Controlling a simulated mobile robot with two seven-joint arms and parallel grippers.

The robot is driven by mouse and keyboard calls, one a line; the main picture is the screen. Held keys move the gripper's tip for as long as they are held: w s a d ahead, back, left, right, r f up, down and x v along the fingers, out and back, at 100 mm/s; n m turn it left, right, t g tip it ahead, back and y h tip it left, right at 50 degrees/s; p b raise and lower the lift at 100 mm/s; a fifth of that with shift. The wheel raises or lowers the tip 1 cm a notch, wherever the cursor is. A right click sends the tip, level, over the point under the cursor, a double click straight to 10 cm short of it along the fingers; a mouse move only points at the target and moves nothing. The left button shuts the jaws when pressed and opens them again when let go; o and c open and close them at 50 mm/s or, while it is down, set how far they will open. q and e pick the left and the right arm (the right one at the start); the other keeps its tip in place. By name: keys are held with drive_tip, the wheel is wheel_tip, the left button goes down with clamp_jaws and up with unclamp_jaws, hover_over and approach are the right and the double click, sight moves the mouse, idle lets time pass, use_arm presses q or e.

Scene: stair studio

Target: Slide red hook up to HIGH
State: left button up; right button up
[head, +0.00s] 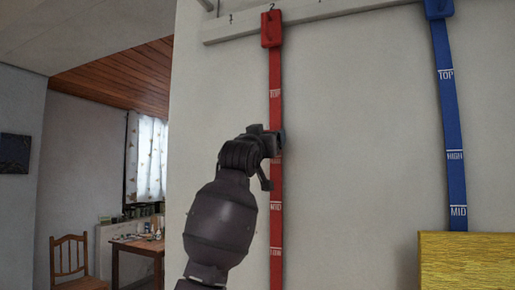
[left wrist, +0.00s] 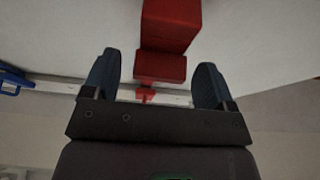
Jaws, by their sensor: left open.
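A red vertical strip (head: 275,115) hangs on the white wall from a red block (head: 271,29) at the rail. Its marks read TOP, MID and a partly cut LOW; my left gripper covers the stretch between TOP and MID. My left gripper (head: 272,160) is open in front of that stretch. In the left wrist view, a red block (left wrist: 160,66) with a small red peg lies in line with the gap between the open fingers (left wrist: 158,85). I cannot tell whether it is the red hook or whether the fingers touch it. No separate hook shows in the head view.
A blue strip (head: 449,120) with TOP, HIGH and MID marks hangs to the right. A yellow panel (head: 466,262) stands at the lower right. A numbered white rail (head: 330,10) runs along the top. The wall between the strips is clear.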

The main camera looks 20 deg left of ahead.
use_arm(q)
drive_tip(key=b+v, duration=0.2)
drive_tip(key=v, duration=0.7)
use_arm(e)
drive_tip(key=shift+x, duration=0.85)
use_arm(q)
drive_tip(key=shift+s+f, duration=0.1)
use_arm(e)
drive_tip(key=shift+s+a+f, duration=0.1)
drive_tip(key=shift+s+f, duration=0.05)
